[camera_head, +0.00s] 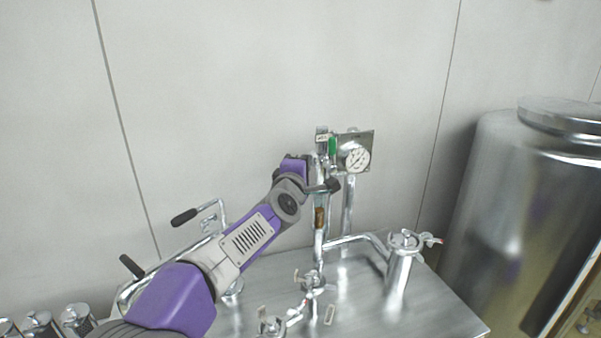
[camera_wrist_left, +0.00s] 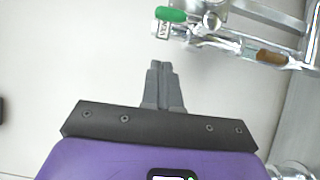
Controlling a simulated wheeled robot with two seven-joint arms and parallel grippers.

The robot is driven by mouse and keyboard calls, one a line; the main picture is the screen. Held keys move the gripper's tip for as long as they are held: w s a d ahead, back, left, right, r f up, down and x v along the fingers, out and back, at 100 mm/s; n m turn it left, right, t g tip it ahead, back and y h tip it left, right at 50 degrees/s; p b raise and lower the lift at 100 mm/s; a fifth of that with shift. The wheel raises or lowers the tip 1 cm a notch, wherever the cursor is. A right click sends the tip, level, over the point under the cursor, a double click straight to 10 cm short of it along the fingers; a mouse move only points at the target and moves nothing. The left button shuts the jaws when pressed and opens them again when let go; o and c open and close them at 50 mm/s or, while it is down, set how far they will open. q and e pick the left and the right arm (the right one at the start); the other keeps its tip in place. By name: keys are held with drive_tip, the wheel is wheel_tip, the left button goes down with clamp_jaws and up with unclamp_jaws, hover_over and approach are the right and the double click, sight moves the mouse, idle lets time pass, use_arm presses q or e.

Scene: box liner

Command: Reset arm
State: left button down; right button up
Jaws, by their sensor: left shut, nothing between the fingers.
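My left gripper (camera_wrist_left: 162,72) shows in the left wrist view with its two grey fingers together and nothing between them. Pale wall lies behind the fingertips. A green-handled valve (camera_wrist_left: 171,14) is just above the fingertips in that view, with a visible gap. In the head view my left arm reaches up from the lower left, and its purple end overlaps the pipework beside the green valve handle (camera_head: 333,146). My right arm and gripper are in neither view.
A round pressure gauge (camera_head: 356,158) stands beside the valve. A steel table (camera_head: 448,312) carries pipes, valves and a small metal cylinder (camera_head: 399,270). A large steel tank (camera_head: 500,205) stands at the right. The upper wall area is clear.

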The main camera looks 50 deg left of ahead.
use_arm(q)
drive_tip(key=v, duration=0.3)
drive_tip(key=shift+r, duration=0.1)
